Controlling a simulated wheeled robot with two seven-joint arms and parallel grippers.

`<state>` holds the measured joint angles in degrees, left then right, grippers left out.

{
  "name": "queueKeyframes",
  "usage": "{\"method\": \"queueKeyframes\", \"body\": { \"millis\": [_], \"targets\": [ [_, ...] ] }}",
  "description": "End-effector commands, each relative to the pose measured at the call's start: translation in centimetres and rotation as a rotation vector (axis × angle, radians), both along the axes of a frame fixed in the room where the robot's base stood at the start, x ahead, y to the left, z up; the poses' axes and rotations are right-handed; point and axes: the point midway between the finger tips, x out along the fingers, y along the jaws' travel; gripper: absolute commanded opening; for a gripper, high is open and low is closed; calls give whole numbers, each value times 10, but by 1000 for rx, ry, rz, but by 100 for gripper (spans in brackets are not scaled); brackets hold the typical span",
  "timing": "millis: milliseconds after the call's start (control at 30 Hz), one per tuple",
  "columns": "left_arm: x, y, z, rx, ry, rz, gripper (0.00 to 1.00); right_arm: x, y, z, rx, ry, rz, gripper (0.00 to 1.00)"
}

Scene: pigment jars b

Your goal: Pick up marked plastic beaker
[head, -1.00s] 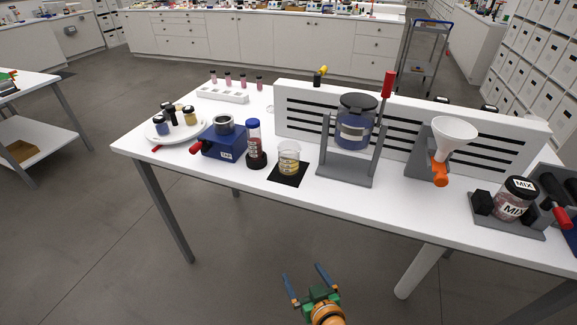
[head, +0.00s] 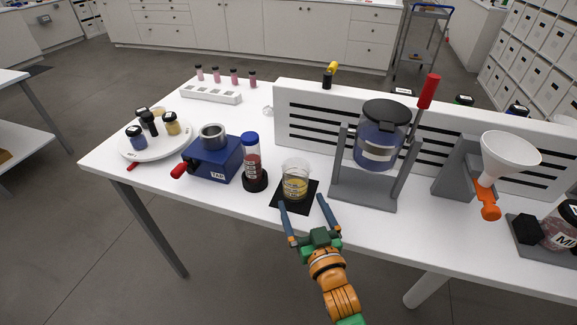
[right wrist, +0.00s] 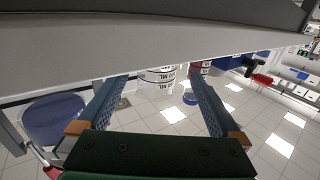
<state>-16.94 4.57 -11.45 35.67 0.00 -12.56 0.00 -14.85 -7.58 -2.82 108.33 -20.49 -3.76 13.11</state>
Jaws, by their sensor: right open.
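The marked plastic beaker (head: 296,181) is clear, with dark markings and yellowish contents. It stands upright on a black square mat (head: 310,203) near the table's front edge. My right gripper (head: 302,200) is open and empty, its two blue fingers pointing at the beaker from the front, one fingertip to each side. In the right wrist view, which looks upside down, the beaker (right wrist: 158,76) shows its "ML" markings between the fingertips (right wrist: 160,82). Whether the fingertips reach beside it is unclear. My left gripper is not in view.
A blue-capped tube (head: 252,165) in a dark stand and a blue device (head: 215,158) are left of the beaker. A grey stand (head: 362,190) holding a blue-tinted jar (head: 380,140) is close on the right. A slotted white panel (head: 300,110) stands behind.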

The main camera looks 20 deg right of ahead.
Motion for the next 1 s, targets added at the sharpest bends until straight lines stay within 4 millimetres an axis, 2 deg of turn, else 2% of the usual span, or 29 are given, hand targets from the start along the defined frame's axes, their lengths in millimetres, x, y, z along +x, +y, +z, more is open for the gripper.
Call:
{"method": "queueKeyframes", "body": {
  "millis": [267, 333, 433, 600, 633, 667, 900, 1000],
  "targets": [
    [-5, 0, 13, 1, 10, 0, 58, 48, -5, 8, -3, -3, 0, 100],
    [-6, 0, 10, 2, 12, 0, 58, 60, -5, 5, 0, -2, 0, 100],
    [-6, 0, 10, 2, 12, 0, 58, 68, -5, 4, 0, 0, 0, 100],
    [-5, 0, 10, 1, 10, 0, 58, 68, -5, 3, 0, 1, 0, 100],
    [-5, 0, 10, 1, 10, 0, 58, 68, -5, 3, 0, 1, 0, 97],
    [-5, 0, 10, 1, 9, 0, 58, 68, -5, 3, 0, 1, 0, 89],
    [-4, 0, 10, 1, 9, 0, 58, 68, -5, 4, 0, 0, 0, 25],
    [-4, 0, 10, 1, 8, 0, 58, 68, -5, 4, 0, 0, 0, 25]
  ]
}}
